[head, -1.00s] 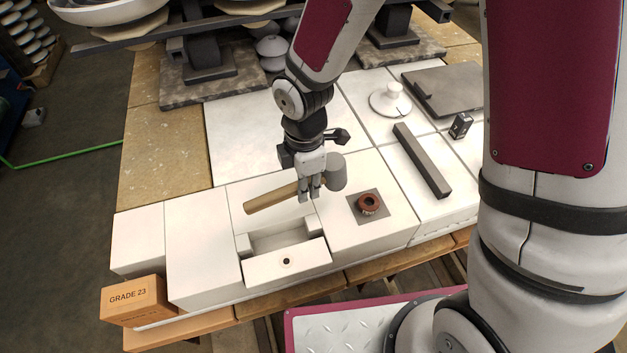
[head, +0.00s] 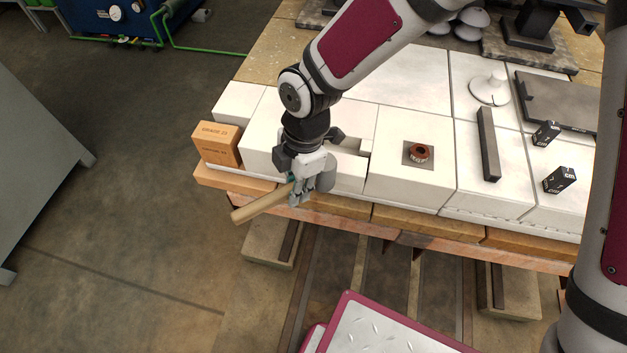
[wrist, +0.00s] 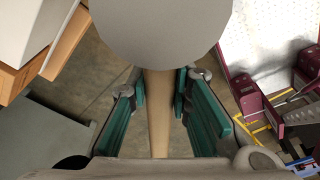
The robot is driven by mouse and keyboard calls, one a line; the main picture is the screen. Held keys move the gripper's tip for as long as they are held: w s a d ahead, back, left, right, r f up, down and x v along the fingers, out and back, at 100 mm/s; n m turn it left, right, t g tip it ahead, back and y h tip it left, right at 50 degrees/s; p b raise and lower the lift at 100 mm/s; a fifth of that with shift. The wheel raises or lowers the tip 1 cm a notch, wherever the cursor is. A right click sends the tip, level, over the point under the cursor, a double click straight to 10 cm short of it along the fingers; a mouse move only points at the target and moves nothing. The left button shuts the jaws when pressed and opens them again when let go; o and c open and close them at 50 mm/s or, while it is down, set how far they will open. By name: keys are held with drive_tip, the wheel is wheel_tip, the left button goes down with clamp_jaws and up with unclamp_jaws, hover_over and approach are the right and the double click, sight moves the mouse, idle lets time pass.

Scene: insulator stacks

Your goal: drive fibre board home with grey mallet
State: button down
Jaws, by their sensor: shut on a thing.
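The grey mallet has a round grey head (head: 326,176) and a pale wooden handle (head: 262,203). My gripper (head: 298,193) is shut on the handle close to the head. The handle slants down to the left, past the table's front edge. In the wrist view the mallet head (wrist: 160,25) fills the top, and the handle runs between the green finger pads. A pale panel (head: 350,175) stands at the front of a recess in the white blocks, just behind the mallet head. My gripper hides part of it. I cannot tell for certain which piece is the fibre board.
A dark bar (head: 488,145) and two small black blocks (head: 560,180) lie further right.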

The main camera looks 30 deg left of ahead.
wheel_tip(320, 180, down, 9)
drive_tip(key=w+b, duration=0.3)
drive_tip(key=b, duration=0.3)
drive_tip(key=shift+a+b, duration=0.35)
drive_tip(key=shift+a, duration=0.05)
drive_tip(key=shift+w+a, duration=0.2)
drive_tip(key=shift+w, duration=0.75)
idle(0.6)
drive_tip(key=shift+w+a, duration=0.1)
drive_tip(key=shift+w, duration=0.55)
idle(1.6)
drive_tip(key=shift+s, duration=0.1)
drive_tip(key=shift+s+d+r, duration=0.1)
drive_tip(key=shift+s+d, duration=0.05)
drive_tip(key=shift+s, duration=0.6)
drive_tip(key=shift+s+d, duration=0.15)
drive_tip(key=shift+s, duration=0.6)
drive_tip(key=shift+r, duration=0.1)
